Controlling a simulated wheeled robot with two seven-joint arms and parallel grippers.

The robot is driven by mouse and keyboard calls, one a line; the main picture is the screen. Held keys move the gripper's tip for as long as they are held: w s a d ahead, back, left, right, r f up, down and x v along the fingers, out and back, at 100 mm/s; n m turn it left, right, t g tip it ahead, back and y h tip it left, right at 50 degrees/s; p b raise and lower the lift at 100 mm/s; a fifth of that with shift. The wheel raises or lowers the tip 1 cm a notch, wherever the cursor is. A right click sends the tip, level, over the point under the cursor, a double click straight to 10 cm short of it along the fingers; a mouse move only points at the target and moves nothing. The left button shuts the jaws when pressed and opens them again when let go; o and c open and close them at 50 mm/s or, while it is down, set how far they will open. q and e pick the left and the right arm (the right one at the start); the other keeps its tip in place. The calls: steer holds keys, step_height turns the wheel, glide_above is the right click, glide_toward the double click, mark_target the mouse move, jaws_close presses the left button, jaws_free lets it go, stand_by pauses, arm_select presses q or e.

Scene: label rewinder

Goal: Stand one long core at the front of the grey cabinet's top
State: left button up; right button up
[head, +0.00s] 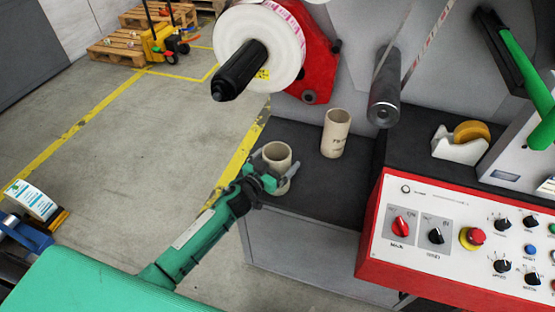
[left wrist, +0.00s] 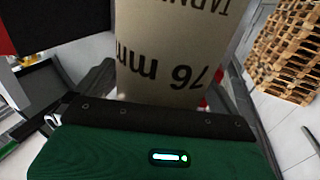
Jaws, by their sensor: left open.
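A beige cardboard core (head: 277,154) is upright at the front left of the grey cabinet's dark top (head: 325,190). Its lower part is hidden by my left gripper, so I cannot see clearly whether its base touches the top. My left gripper (head: 272,172) is open, with its fingers on either side of this core. In the left wrist view the core (left wrist: 175,50) stands between the fingers, its printed "76 mm" upside down. A second beige core (head: 336,135) with print stands farther back on the same top. My right gripper is not in view.
A red control panel (head: 460,240) with knobs borders the top on the right. A tape dispenser (head: 461,140) is behind it. A black spindle (head: 238,72) with a white label roll and a metal roller (head: 384,100) overhang the back. The top's front right is bare.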

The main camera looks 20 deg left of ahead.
arm_select(q)
steer(key=shift+r, duration=0.25)
steer(key=b+v, duration=0.1)
steer(key=v, duration=1.1)
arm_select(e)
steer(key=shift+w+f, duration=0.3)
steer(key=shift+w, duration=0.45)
arm_select(q)
steer(key=shift+f, duration=0.15)
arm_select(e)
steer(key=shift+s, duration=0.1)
